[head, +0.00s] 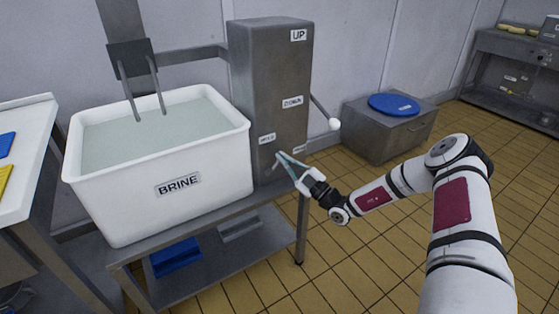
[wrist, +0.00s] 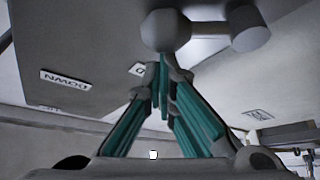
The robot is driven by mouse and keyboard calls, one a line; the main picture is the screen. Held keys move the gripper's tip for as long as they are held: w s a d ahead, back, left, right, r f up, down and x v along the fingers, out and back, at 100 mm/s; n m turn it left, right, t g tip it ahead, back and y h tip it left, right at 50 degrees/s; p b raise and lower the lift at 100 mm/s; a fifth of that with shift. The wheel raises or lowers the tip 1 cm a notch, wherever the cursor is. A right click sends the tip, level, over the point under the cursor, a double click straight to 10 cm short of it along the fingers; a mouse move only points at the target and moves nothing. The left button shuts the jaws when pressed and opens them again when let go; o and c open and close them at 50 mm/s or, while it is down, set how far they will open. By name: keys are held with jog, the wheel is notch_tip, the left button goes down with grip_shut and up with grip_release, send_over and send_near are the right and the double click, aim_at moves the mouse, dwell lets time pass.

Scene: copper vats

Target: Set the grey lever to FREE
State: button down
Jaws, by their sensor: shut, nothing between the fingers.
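The grey lever, a shaft with a round knob, shows in the wrist view (wrist: 166,31) at the top, right in front of my fingertips. In the head view a small grey lever end (head: 277,163) sits low on the metal column (head: 262,85), by my fingertips. My gripper (head: 279,156) is shut and empty, its teal fingers pointing at the column. In the wrist view the closed fingertips (wrist: 163,62) are just under the knob; I cannot tell whether they touch. A label (head: 267,138) is above the lever and another (head: 300,149) right of it; neither reads clearly.
A second lever with a white ball (head: 334,124) sticks out from the column's right side. A white BRINE vat (head: 178,184) stands left on a metal stand. A grey box with a blue lid (head: 393,104) is behind. Tiled floor at right is free.

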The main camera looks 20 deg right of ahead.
jog(key=m, duration=0.1)
jog(key=d+f+m+t+h, duration=0.1)
jog(key=m, duration=0.1)
jog(key=d+m+t+b, duration=0.1)
jog(key=shift+w+f+h, duration=0.3)
jog(key=shift+f, duration=0.1)
dwell(0.5)
notch_tip(320, 180, up, 4)
jog(key=s+a+p, duration=0.1)
jog(key=p, duration=0.3)
jog(key=v, duration=1)
jog(key=shift+a+f+p, duration=0.2)
jog(key=shift+p, duration=0.25)
jog(key=shift+s, duration=0.15)
